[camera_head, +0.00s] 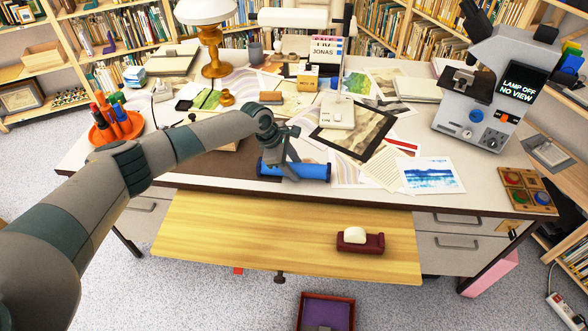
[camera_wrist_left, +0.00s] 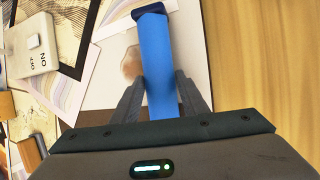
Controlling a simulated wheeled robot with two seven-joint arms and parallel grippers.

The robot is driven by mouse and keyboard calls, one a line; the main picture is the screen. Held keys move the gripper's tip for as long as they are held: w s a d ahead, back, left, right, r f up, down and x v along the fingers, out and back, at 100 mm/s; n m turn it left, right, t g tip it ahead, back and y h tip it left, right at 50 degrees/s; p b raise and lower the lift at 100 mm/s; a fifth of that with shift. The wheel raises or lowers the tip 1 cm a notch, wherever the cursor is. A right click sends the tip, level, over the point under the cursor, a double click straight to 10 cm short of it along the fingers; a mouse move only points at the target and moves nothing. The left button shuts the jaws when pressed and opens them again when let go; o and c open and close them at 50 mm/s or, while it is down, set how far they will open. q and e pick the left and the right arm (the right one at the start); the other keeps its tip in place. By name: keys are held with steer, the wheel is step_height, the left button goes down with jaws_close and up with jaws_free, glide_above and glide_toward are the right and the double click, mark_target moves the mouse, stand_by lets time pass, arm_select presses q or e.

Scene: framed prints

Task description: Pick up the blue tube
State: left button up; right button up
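The blue tube (camera_head: 312,171) lies lengthwise along the front edge of the desk in the head view, with a dark blue cap at its end. My left gripper (camera_head: 284,165) reaches down over its left part and hides some of it. In the left wrist view the tube (camera_wrist_left: 158,55) runs between the two fingers of my left gripper (camera_wrist_left: 160,92). Both fingers sit close against its sides, and it appears gripped. The tube shows no clear lift off the desk. My right gripper is not in view.
Loose prints, including a framed print (camera_head: 352,128) and a blue watercolour (camera_head: 431,175), lie behind and right of the tube. A microscope-like device (camera_head: 480,105) stands at right, an orange pen holder (camera_head: 112,130) at left.

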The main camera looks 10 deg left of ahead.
mark_target(300, 164)
arm_select(q)
steer(key=shift+c, duration=0.6)
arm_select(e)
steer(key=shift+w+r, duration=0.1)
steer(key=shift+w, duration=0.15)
arm_select(q)
steer(key=c, duration=0.7)
steer(key=shift+o, duration=0.2)
